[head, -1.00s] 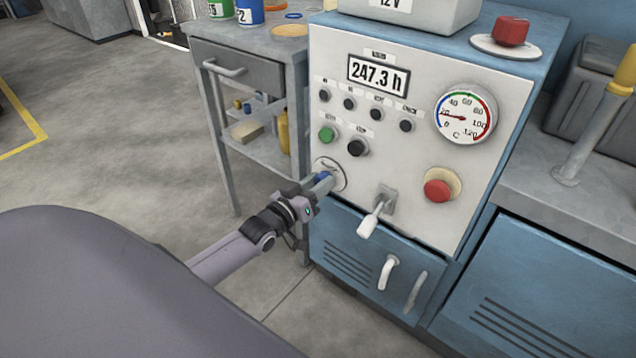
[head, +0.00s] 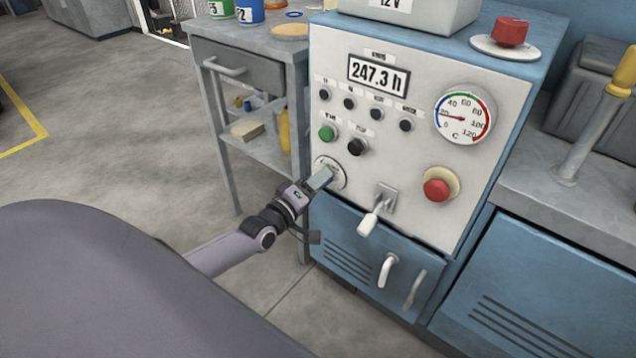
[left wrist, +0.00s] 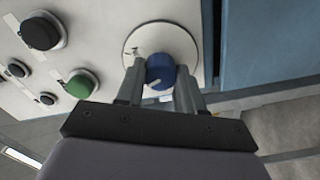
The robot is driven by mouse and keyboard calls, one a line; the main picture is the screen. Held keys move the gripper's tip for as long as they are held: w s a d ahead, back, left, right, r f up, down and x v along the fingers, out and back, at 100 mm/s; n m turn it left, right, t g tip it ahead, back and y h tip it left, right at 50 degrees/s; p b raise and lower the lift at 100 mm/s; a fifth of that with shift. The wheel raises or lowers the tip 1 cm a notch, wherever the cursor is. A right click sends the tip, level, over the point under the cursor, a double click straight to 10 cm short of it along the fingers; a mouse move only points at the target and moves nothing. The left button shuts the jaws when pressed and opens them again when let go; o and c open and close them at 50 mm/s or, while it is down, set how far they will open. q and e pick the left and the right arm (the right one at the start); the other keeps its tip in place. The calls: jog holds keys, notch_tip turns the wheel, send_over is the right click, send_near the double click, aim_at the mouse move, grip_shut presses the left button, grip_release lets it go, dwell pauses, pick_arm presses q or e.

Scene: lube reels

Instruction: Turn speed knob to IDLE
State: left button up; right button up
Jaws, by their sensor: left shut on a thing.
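The speed knob (left wrist: 160,72) is blue with a pale pointer line and sits on a round white dial plate (left wrist: 180,38) in the left wrist view. My left gripper (left wrist: 160,88) is shut on the knob, one finger on each side. In the head view the dial plate (head: 333,164) is at the lower left of the white control panel (head: 410,170), and my left gripper (head: 322,180) reaches it from the lower left and hides the knob. The dial's lettering is too small to read. My right gripper is not in view.
A white-handled lever (head: 370,220) and a red button (head: 437,190) are right of the dial. Green (head: 327,133) and black (head: 357,147) buttons are above it. A grey cart (head: 240,75) stands at the left.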

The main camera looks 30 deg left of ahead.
pick_arm(q)
jog(key=shift+n, duration=0.9)
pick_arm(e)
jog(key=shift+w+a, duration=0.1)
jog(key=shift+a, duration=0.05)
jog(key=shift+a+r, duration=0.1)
pick_arm(q)
jog(key=o, duration=1)
jog(key=shift+o, duration=0.2)
jog(key=shift+s, duration=0.1)
jog(key=s+p, duration=0.2)
jog(key=s, duration=0.5)
jog(key=shift+a, duration=0.3)
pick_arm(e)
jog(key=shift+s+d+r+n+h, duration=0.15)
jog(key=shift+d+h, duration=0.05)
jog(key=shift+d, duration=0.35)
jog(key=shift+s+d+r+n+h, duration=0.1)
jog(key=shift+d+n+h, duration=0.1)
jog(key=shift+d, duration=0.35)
